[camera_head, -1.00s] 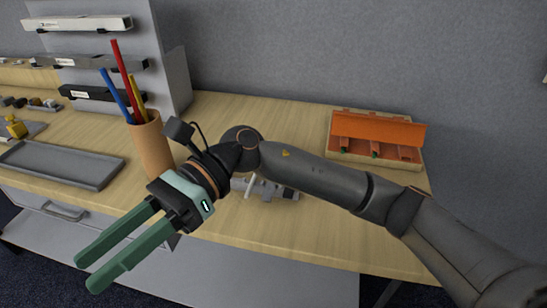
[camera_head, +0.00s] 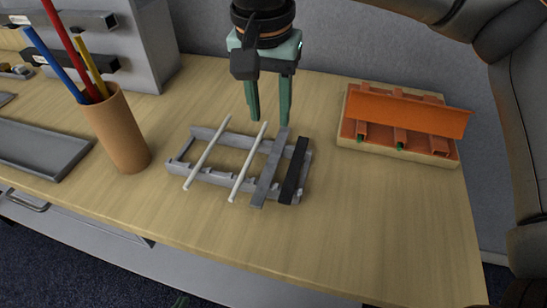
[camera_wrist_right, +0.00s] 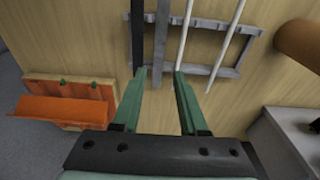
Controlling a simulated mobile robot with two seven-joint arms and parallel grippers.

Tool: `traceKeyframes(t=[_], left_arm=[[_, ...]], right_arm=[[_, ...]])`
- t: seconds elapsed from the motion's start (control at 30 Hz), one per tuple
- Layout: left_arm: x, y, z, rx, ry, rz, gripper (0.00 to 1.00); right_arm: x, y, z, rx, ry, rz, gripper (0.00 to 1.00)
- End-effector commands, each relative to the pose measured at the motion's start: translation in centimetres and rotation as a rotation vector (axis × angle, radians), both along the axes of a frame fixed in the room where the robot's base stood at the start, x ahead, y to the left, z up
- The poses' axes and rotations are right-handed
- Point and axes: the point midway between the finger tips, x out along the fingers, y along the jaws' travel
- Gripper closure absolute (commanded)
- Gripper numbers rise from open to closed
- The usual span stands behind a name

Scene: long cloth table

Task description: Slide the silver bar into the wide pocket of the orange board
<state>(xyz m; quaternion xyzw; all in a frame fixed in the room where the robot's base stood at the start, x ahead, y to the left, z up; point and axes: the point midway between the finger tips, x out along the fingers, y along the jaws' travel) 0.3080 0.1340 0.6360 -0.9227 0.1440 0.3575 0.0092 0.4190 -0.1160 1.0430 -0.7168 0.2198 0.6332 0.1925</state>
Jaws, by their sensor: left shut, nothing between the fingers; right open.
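The silver bar (camera_head: 266,172) is flat and grey. It lies across a grey rack (camera_head: 180,170) between a white rod (camera_head: 249,160) and a black bar (camera_head: 294,170). The orange board (camera_head: 410,112) stands at the right with a tilted orange panel over its slots, so its pockets are partly hidden. My right gripper (camera_head: 269,122) is open, pointing down just behind the silver bar's far end. In the right wrist view the silver bar (camera_wrist_right: 161,38) lines up with the gap between the fingertips. Of my left gripper (camera_head: 181,301), only green tips show at the bottom edge.
A second white rod (camera_head: 207,153) lies on the rack's left. A brown cup (camera_head: 122,135) with coloured sticks stands left of the rack. A grey tray (camera_head: 45,150) is farther left. The table between rack and board, and in front, is clear.

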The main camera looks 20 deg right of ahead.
Motion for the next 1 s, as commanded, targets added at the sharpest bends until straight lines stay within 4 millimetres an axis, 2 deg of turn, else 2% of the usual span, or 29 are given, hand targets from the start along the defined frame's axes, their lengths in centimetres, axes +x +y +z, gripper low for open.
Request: traceKeyframes(t=[0.03, 0.13, 0.43, 0.7, 1.0], left_arm=[[-0.2, 0.0, -0.3, 0.001, 0.003, 0.0, 1.0], [-0.6, 0.0, -0.6, 0.001, 0.011, 0.0, 1.0], [-0.8, 0.1, -0.7, 0.001, 0.012, 0.0, 1.0], [-0.6, 0.1, -0.8, 0.0, 0.007, 0.002, 1.0], [-0.5, 0.2, -0.7, 0.001, 0.005, 0.002, 1.0]], right_arm=[[0.1, -0.1, -1.2, -0.001, 0.002, -0.001, 0.57], [0.2, -0.2, -3.0, 0.0, 0.004, -0.001, 0.57], [0.3, -0.3, -5.6, 0.002, 0.003, -0.001, 0.57], [0.1, -0.4, -9.4, 0.003, 0.003, -0.002, 0.57], [0.2, -0.5, -10.1, 0.005, 0.002, -0.001, 0.57]])
